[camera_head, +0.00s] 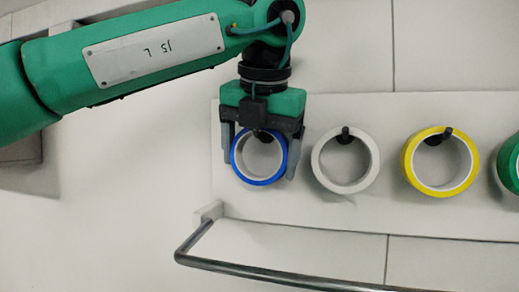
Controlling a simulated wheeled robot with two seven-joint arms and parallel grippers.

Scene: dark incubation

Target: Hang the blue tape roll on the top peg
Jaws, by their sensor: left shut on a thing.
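The blue tape roll (262,182) is at the left end of a row of rolls on a pale wall board (300,212). My left gripper (261,164) comes down over it from above in the picture, with one grey finger on each side, and is shut on it. A dark stub, apparently a peg (267,135), shows at the top of the roll's hole, partly hidden by the gripper. I cannot tell whether the roll's weight rests on it. No separate empty peg shows. My right gripper is not in view.
A white roll (372,175) hangs on a dark peg (346,134) close to the right of my gripper. A yellow roll (409,163) and a cut-off green roll (506,168) follow. A metal rail (270,277) juts out below.

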